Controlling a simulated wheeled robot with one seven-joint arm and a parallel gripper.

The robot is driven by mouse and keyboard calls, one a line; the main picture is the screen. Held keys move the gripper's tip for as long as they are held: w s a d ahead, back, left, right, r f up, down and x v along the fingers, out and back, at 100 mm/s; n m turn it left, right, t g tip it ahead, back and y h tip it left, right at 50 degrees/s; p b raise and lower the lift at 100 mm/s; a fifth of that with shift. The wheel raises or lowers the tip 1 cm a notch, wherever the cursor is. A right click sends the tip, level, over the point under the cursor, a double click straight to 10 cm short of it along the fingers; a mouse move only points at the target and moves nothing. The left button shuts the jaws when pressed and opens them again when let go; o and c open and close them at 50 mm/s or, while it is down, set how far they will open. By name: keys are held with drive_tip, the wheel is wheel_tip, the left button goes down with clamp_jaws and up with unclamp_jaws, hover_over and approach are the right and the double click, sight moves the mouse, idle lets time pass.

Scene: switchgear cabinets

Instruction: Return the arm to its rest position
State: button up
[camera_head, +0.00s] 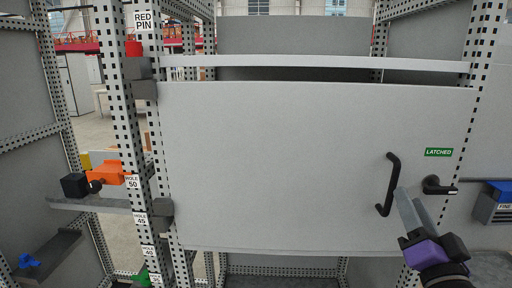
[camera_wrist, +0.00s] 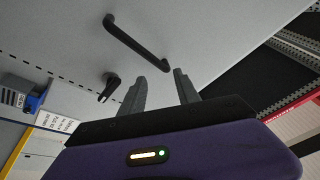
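My gripper (camera_head: 413,208) is at the lower right in the head view, in front of the grey cabinet door (camera_head: 300,160). In the wrist view my gripper (camera_wrist: 160,80) shows two grey fingers spread apart with nothing between them. The black door handle (camera_head: 390,184) is just left of the fingers in the head view; in the wrist view the handle (camera_wrist: 135,42) lies beyond the fingertips. The small black latch lever (camera_head: 438,186) is right of the handle and also shows in the wrist view (camera_wrist: 109,85). The door looks shut, beside a green "LATCHED" label (camera_head: 438,152).
A perforated post (camera_head: 122,120) with a red pin (camera_head: 133,48) and hole labels stands at the left. A blue and grey bin (camera_head: 496,200) is at the right edge.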

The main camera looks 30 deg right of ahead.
drive_tip(key=s+a+f+n+t+y, duration=0.1)
drive_tip(key=s+a+f+n+y, duration=0.25)
drive_tip(key=a+f+n, duration=0.45)
drive_tip(key=s+a+f+n+t+y, duration=0.1)
drive_tip(key=s+a+f+n+y, duration=0.1)
drive_tip(key=a+f+n+y, duration=0.45)
drive_tip(key=s+a+f+g+y, duration=0.1)
drive_tip(key=s+a+f+g, duration=0.1)
drive_tip(key=s+a+f, duration=0.3)
drive_tip(key=s+a+f+g+y+b, duration=0.1)
drive_tip(key=s+a+f+g, duration=0.1)
drive_tip(key=s+a+f, duration=0.4)
drive_tip(key=s+a, duration=0.1)
drive_tip(key=s, duration=0.4)
drive_tip(key=shift+a+f+g, duration=0.2)
drive_tip(key=shift+a+g, duration=0.2)
drive_tip(key=shift+m, duration=0.25)
